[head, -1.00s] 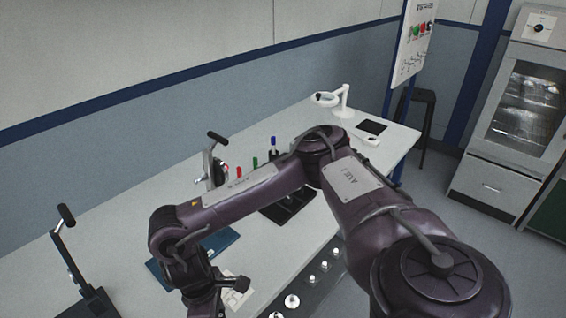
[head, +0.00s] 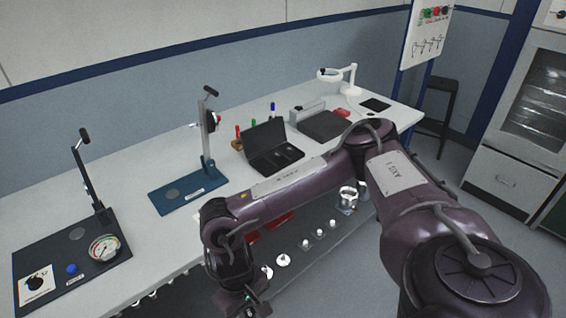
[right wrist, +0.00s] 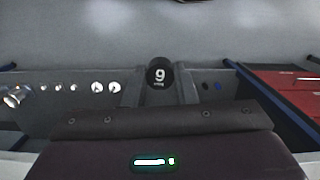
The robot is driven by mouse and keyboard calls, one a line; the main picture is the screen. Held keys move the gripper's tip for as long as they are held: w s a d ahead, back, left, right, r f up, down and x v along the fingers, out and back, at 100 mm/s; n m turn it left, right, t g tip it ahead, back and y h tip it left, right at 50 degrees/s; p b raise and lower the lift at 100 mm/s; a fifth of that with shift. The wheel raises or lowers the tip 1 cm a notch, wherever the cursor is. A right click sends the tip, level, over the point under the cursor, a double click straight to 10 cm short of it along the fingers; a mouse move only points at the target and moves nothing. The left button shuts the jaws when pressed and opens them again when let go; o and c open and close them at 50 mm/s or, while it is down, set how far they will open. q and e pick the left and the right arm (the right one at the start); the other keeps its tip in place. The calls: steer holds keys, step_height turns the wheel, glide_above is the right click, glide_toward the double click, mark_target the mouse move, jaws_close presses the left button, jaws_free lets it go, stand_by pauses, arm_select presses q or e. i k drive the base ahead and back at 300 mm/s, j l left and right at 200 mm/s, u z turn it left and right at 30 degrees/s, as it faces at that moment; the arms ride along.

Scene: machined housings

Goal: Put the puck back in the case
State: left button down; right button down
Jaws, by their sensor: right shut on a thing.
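The puck (right wrist: 160,74) is black with a white 9 on its face. In the right wrist view it sits between the two grey fingers of my right gripper (right wrist: 161,84), which is shut on it. In the head view my right wrist is at the bottom edge, in front of the bench, and the puck cannot be made out there. An open black case (head: 258,165) lies on the bench with its lid (head: 263,136) raised at the back. Round recesses show inside it. My gripper is nearer me and below the case, apart from it. My left gripper is not in view.
A blue-based press stand (head: 172,197) is left of the case, and a stand with a gauge (head: 104,247) is farther left. Coloured pens (head: 255,131) stand behind the case. A dark block (head: 325,126) is to its right. Silver parts (head: 306,244) line up below the bench's front edge.

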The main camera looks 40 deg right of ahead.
mark_target(265, 165)
steer(key=l+u, duration=0.15)
steer(key=u, duration=1.5)
steer(key=k+l, duration=0.3)
steer(key=l, duration=0.2)
steer(key=k+l+u, duration=0.1)
steer(key=k+l, duration=0.2)
steer(key=l, duration=0.2)
steer(key=k+l, duration=0.3)
steer(key=l, duration=0.15)
steer(key=k+l+u, duration=0.1)
steer(key=k+l, duration=0.25)
steer(key=l, duration=0.1)
